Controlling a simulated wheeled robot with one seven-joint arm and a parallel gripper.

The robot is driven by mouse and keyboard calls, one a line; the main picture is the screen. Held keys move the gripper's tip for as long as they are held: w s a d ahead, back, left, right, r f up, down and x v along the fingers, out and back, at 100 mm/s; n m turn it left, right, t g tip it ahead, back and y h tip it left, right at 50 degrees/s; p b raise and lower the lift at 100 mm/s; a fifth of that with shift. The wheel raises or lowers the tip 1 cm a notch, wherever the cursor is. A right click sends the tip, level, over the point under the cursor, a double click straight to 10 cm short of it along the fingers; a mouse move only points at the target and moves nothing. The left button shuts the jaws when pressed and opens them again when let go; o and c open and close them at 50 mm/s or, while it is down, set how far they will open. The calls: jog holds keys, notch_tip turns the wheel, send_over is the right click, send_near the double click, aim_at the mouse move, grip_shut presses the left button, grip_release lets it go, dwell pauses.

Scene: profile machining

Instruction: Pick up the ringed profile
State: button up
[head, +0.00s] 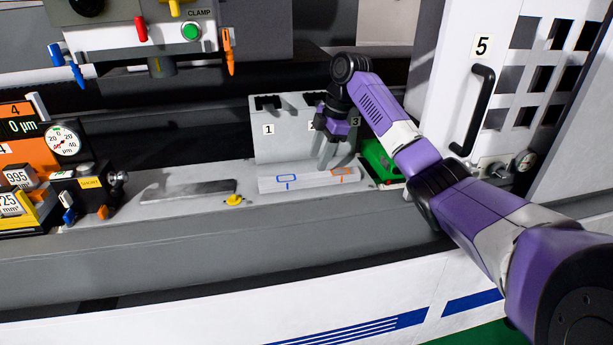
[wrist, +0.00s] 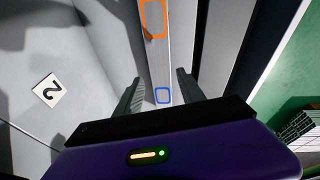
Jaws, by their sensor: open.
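The ringed profile (head: 312,181) is a long pale bar lying lengthwise along the ledge, in front of the numbered rack. It carries a blue rectangular outline towards its left and an orange one towards its right. My gripper (head: 327,164) points down above the bar, between the two outlines in the head view. In the wrist view my gripper (wrist: 162,88) is open. The profile (wrist: 157,62) runs between its two grey fingers, with the blue outline nearest and the orange one farther along. I cannot tell whether the fingers touch it.
The grey rack (head: 273,145) with numbers 1, 2 and 3 stands close behind. A green block (head: 378,160) is at the right, near a white door (head: 450,60). A grey tapered piece (head: 190,190) and yellow knob (head: 234,200) lie left. A clamp panel (head: 165,38) hangs above.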

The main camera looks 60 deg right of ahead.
aim_at(311, 175)
jog(key=p+x, duration=0.1)
jog(key=x, duration=0.5)
jog(key=shift+w+a+f, duration=0.15)
jog(key=shift+a+f, duration=0.05)
jog(key=shift+f, duration=0.1)
jog(key=shift+c, duration=0.5)
grip_shut()
